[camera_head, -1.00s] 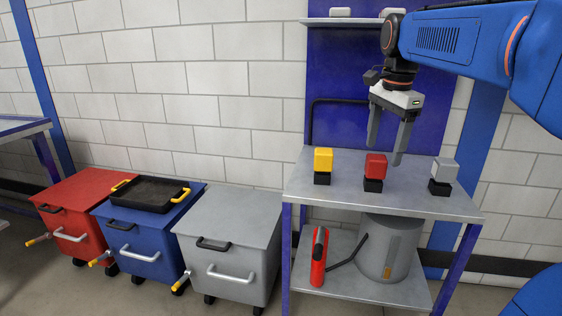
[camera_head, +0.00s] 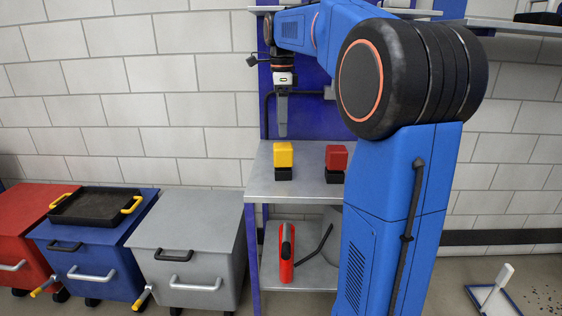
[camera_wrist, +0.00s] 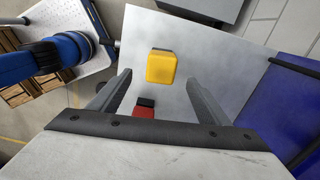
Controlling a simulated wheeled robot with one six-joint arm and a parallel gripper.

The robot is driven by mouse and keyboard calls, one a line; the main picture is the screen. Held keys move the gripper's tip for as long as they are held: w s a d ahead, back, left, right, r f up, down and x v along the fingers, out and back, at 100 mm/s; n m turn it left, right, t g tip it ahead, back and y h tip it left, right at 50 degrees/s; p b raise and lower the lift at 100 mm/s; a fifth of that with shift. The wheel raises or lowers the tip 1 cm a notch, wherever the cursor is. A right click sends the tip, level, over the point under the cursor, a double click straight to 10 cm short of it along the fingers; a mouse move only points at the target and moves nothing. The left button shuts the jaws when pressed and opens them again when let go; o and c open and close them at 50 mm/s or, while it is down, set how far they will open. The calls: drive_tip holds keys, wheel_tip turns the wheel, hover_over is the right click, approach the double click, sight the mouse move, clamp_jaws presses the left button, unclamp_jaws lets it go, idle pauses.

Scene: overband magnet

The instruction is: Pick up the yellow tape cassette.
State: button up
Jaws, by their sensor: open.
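The yellow tape cassette (camera_head: 283,154) stands on a black base on the grey workbench top (camera_head: 262,180), near its left end. My gripper (camera_head: 282,134) hangs pointing down above and just behind the cassette in the head view, apart from it. In the wrist view the yellow cassette (camera_wrist: 161,66) lies ahead of my gripper (camera_wrist: 157,80), roughly midway between its two spread fingers. The gripper is open and empty. In the head view its fingers line up, so the gap between them does not show.
A red cassette (camera_head: 336,157) on a black base stands right of the yellow one; it also shows in the wrist view (camera_wrist: 144,111). A grey lidded bin (camera_head: 190,225) and a blue one with a black tray (camera_head: 97,205) stand left. My arm hides the bench's right side.

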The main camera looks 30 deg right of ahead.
sight(283, 145)
drive_tip(key=f, duration=1.1)
drive_tip(key=shift+d+f, duration=0.15)
drive_tip(key=shift+d, duration=0.15)
drive_tip(key=c, duration=1.3)
